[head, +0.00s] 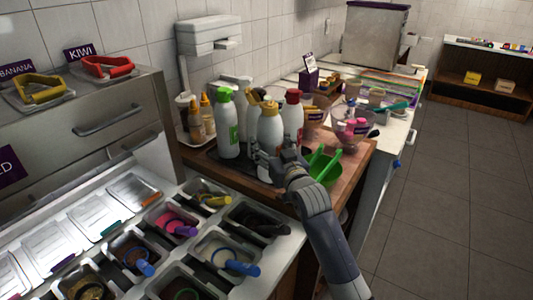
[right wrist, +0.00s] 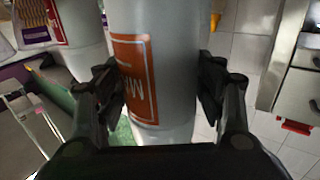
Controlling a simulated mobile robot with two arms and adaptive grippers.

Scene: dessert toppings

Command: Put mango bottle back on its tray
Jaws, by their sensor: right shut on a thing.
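The mango bottle (head: 270,128) is white with a dull gold cap and stands upright among the other bottles. My right gripper (head: 277,158) is shut around its lower part in the head view. In the right wrist view the bottle (right wrist: 175,50) sits between both fingers (right wrist: 165,90), its orange label starting with "M". The dark tray (head: 237,170) lies under the bottle group on the wooden counter. The gripper hides the bottle's base, so I cannot tell whether it touches the tray. My left gripper is out of view.
A green-capped bottle (head: 227,125) stands left of the mango bottle, a red-capped one (head: 293,115) to the right. Topping bins with coloured scoops (head: 235,262) fill the front.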

